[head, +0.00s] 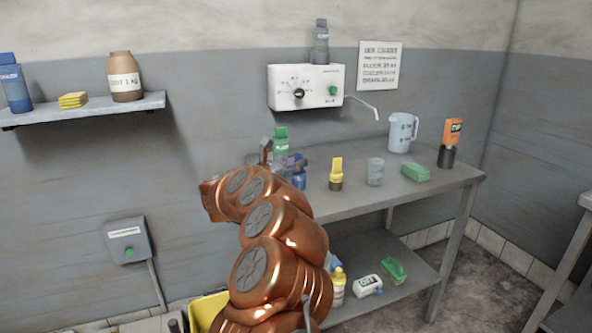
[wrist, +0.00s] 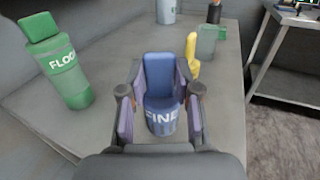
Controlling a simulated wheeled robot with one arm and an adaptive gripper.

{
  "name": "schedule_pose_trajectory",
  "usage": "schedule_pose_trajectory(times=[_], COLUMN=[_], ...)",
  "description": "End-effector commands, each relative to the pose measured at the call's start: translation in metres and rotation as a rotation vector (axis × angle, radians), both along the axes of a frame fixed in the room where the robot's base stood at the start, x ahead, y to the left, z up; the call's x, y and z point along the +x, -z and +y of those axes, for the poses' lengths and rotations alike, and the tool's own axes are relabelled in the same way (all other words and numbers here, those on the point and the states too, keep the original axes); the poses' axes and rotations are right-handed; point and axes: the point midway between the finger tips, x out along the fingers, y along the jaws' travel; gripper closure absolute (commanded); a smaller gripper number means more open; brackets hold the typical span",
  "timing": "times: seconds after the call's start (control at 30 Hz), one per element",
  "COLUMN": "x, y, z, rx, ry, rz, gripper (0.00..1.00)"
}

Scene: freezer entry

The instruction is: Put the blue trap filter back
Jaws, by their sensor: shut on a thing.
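The blue trap filter (wrist: 161,78), marked "FINE", stands between the two fingers of my gripper (wrist: 160,103) in the wrist view. The fingers press on its left and right sides, and the gripper is shut on it. In the head view only a small blue part of the filter (head: 299,181) shows beside my gripper (head: 286,165), over the left part of the table. My arm hides much of that area. I cannot tell whether the filter's base touches the table.
A green "FLOOR" bottle (wrist: 65,65) stands close left of my gripper. A yellow-topped bottle (head: 336,175), grey cup (head: 375,172), green block (head: 416,172), jug (head: 402,133) and orange-topped bottle (head: 451,143) stand rightward. A white dial box (head: 305,88) hangs above. The table's front edge (head: 400,199) is clear.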

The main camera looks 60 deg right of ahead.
Motion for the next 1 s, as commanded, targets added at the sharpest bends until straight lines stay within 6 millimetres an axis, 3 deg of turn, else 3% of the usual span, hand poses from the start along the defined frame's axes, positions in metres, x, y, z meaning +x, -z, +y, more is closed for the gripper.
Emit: schedule_pose_trajectory(times=[0.23, 0.73, 0.77, 1.0], x=[-0.001, 0.0, 0.0, 0.0], y=[0.025, 0.03, 0.029, 0.029], z=[0.0, 0.0, 0.0, 0.0], rx=[0.001, 0.0, 0.001, 0.001], ry=[0.001, 0.0, 0.0, 0.0], rz=[0.002, 0.0, 0.0, 0.001], gripper=[1.0, 1.0, 0.66, 0.43])
